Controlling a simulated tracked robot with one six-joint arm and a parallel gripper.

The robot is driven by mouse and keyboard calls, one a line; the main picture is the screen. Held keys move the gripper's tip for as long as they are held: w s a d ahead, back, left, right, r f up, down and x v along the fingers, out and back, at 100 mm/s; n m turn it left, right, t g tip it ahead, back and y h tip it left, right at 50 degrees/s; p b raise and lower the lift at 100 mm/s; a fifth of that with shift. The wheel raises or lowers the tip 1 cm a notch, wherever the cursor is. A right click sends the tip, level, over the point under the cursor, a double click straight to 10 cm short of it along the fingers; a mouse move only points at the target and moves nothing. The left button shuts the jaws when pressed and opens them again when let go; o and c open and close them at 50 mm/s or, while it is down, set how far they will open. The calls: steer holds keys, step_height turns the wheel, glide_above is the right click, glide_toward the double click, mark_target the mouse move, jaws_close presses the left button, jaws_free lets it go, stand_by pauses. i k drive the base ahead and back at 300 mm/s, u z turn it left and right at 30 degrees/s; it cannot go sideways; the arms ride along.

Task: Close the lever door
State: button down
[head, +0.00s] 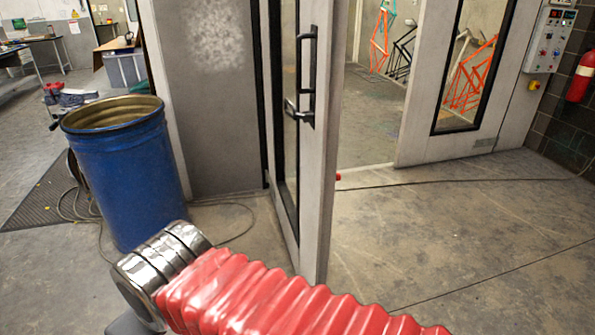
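The lever door (318,200) is a pale grey leaf with a narrow glass pane, seen nearly edge-on. It stands open, swung out toward me, with the doorway showing to its right. A dark lever handle (299,113) and an upright pull bar (309,70) are on the leaf at upper middle. My arm, with a red ribbed sleeve and a chrome joint, crosses the lower part of the head view, in front of the door's foot. My gripper's fingers do not show, so I cannot see them touching the door.
A blue drum (125,175) stands left of the door, with a loose hose on the floor beside it. A fixed panel with a window (477,65) and a control box (550,38) are at right. Coloured bicycle frames (470,75) hang inside. The right floor is clear except for a thin cable.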

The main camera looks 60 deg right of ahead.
mark_target(321, 25)
steer(key=i, duration=0.95)
steer(key=z, duration=0.05)
